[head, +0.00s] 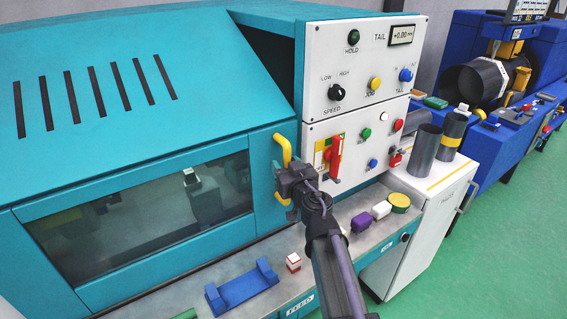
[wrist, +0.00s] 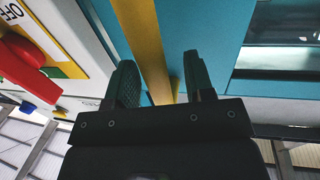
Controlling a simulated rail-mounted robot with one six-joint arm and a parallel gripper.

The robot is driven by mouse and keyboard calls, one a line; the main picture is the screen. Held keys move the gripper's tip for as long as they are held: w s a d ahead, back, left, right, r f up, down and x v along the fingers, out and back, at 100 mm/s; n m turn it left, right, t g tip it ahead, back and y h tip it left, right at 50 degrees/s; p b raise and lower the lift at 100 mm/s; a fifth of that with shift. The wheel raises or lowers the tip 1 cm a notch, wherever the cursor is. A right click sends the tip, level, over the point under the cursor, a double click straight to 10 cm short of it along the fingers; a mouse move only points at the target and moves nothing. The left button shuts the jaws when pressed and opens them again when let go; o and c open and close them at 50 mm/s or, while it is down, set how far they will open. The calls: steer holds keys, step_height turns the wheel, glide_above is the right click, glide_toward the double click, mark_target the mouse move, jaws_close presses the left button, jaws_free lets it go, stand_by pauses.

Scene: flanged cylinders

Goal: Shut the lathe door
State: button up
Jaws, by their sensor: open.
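The teal lathe door (head: 130,170) has a dark window and fills the left of the head view. Its right edge is close to the control panel; I cannot tell whether it is fully shut. The yellow door handle (head: 283,148) stands upright at that edge. My gripper (head: 287,178) is at the lower part of the handle and hides some of it. In the wrist view my gripper (wrist: 160,82) is open, with the yellow handle (wrist: 143,45) passing between its two fingers. The handle is nearer the left finger; contact is not clear.
The white control panel (head: 322,110) with a red switch (head: 334,158) is just right of the handle. A blue cradle (head: 241,287), a red-and-white block (head: 293,262) and a purple block (head: 361,222) rest on the front ledge. Grey cylinders (head: 424,150) stand on the white cabinet.

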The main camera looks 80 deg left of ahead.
steer(key=w+d, duration=0.1)
steer(key=d, duration=0.7)
steer(key=shift+d, duration=0.4)
